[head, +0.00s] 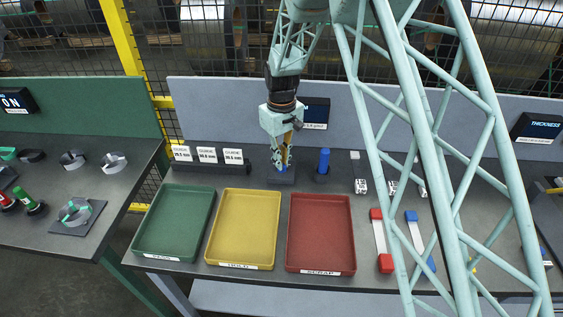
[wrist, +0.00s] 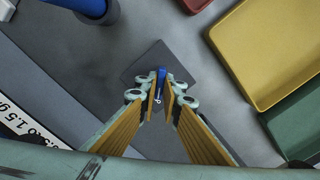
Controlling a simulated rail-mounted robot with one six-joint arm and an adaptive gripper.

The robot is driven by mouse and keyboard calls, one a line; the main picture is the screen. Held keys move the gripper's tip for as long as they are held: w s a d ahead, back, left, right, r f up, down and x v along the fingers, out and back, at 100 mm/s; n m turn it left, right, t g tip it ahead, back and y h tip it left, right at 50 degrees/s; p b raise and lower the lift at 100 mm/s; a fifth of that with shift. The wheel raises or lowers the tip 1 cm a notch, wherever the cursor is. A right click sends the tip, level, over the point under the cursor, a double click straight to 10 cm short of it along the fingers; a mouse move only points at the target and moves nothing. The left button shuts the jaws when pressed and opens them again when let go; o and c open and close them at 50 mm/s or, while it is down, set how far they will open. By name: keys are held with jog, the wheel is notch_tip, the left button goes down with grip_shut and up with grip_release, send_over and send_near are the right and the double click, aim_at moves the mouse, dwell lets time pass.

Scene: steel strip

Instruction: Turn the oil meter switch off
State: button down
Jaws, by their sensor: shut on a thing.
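The oil meter's display (head: 315,113) stands at the back of the bench, partly behind my arm, and its white label (wrist: 22,117) shows at the left edge of the wrist view. A small blue switch (wrist: 161,75) with a white mark stands on a dark square base plate (wrist: 182,63); the plate also shows in the head view (head: 281,181). My gripper (wrist: 161,93) points down over the plate with its fingers shut on the blue switch. In the head view my gripper (head: 281,165) hides most of the switch.
A blue cylinder (head: 323,161) stands just right of my gripper. Green (head: 142,232), yellow (head: 208,240) and red (head: 288,240) trays lie in front. White-labelled gauge blocks (head: 207,155) stand to the left. White cubes (head: 361,186) and red-and-blue-ended bars lie to the right.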

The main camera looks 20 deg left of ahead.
jog(key=c, duration=2.8)
grip_release()
jog(key=shift+r, duration=0.1)
jog(key=shift+r, duration=5.95)
